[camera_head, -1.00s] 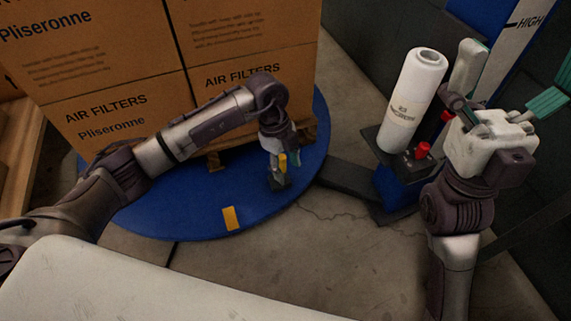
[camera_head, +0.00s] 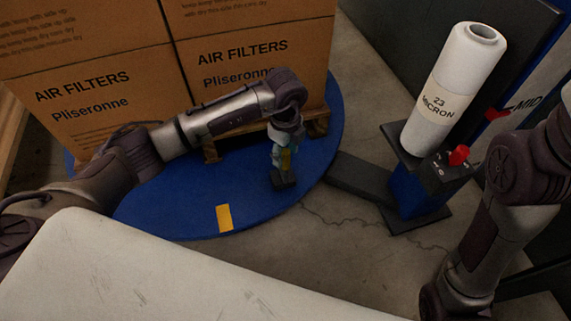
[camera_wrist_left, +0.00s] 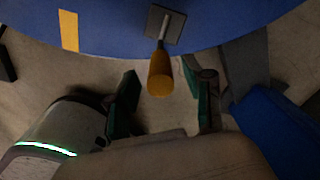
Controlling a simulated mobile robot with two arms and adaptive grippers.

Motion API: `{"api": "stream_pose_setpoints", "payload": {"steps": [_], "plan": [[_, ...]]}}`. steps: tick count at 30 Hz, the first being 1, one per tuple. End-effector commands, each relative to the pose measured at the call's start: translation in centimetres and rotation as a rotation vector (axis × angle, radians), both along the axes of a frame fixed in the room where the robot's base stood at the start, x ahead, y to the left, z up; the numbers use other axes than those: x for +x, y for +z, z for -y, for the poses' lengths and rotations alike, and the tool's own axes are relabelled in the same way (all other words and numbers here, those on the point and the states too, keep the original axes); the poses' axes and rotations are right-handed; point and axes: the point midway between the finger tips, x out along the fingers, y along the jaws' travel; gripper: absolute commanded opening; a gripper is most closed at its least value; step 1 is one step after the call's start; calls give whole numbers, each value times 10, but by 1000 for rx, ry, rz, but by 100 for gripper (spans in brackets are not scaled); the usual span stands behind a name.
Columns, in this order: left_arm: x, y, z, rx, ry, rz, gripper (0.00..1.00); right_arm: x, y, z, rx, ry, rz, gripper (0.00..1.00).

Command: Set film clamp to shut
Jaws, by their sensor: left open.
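The film clamp, with an orange-yellow handle on a dark grey plate (camera_head: 284,180), sits on the blue turntable (camera_head: 160,212) near its right front rim. In the left wrist view the clamp's handle (camera_wrist_left: 159,76) points toward the camera, its plate behind. My left gripper (camera_head: 286,150) is just above the clamp and partly hides it. In the left wrist view my left gripper (camera_wrist_left: 164,88) is open, its green-padded fingers apart on either side of the handle with gaps. No contact shows. My right arm shows at the right edge, but its gripper is out of the picture.
Stacked air filter boxes (camera_head: 110,85) stand on a pallet on the turntable. To the right stands a white film roll (camera_head: 458,90) on a carriage with a red knob (camera_head: 459,155). A yellow mark (camera_head: 224,218) is on the turntable's front rim. Concrete floor lies in front.

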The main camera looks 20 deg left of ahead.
Motion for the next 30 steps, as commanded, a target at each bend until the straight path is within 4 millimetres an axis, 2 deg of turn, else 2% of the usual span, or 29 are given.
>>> {"api": "stream_pose_setpoints", "payload": {"steps": [1,6,17,26,27,30], "plan": [[0,-13,0,0,0,0,52,-5,-3,0,-1,0,19,100],[0,-28,0,-1,0,0,52,-14,3,-1,-2,-2,50,100],[0,-30,0,-1,0,0,52,-16,6,-1,-4,-3,57,100],[0,-30,0,-1,0,0,3,-16,6,-2,-4,-3,57,100],[0,-30,0,-1,0,0,0,-16,6,-2,-4,-3,57,100],[0,-30,0,-1,0,0,0,-16,6,-2,-4,-3,57,100]]}}
